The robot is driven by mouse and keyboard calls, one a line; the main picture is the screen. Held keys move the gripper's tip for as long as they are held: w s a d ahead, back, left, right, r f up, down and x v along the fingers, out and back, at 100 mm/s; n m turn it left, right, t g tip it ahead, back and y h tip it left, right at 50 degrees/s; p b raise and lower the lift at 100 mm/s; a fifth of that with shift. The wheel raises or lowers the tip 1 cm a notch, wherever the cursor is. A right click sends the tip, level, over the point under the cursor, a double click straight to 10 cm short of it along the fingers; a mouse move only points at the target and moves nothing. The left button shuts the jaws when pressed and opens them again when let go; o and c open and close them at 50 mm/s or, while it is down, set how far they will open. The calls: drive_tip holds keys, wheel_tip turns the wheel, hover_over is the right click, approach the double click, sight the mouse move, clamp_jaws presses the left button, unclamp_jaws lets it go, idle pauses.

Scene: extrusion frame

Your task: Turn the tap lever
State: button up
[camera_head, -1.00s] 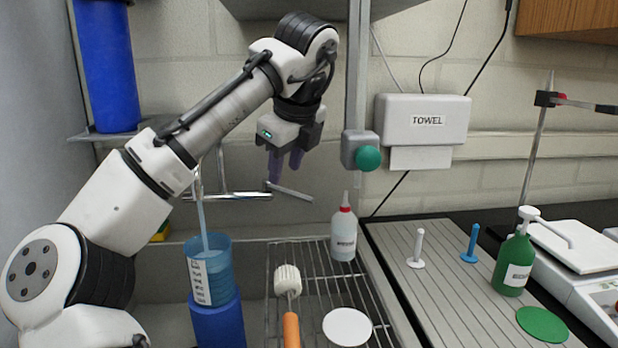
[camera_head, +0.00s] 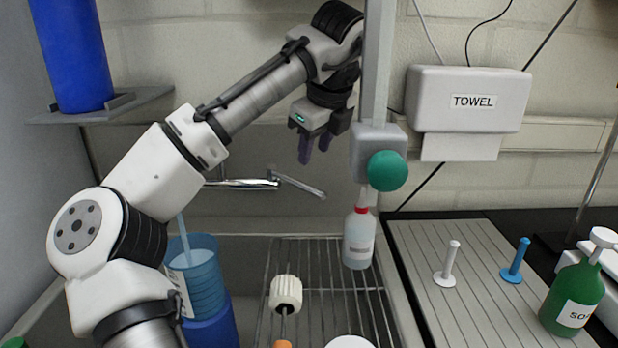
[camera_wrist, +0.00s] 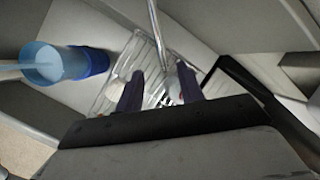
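The tap (camera_head: 240,183) is a chrome fitting at the back of the sink. Its thin grey lever (camera_head: 300,186) slants down to the right. My gripper (camera_head: 315,152) hangs above the lever in the head view, its two dark purple fingers apart and pointing down. In the wrist view, the fingers of my gripper (camera_wrist: 160,88) are spread with nothing held. A thin metal bar (camera_wrist: 156,35), likely the lever, reaches from the top edge towards the space between them. I cannot tell whether a finger touches it.
A grey post with a green knob (camera_head: 387,171) stands right of my gripper. A blue beaker (camera_head: 205,285) with a pale streak stands left. A wire rack holds a brush (camera_head: 285,293) and a red-capped bottle (camera_head: 358,240). A towel dispenser (camera_head: 465,140) hangs behind.

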sight(307, 185)
drive_tip(key=p+x, duration=0.1)
drive_tip(key=x, duration=0.8)
drive_tip(key=shift+w+f, duration=0.25)
drive_tip(key=shift+f, duration=0.1)
clamp_jaws()
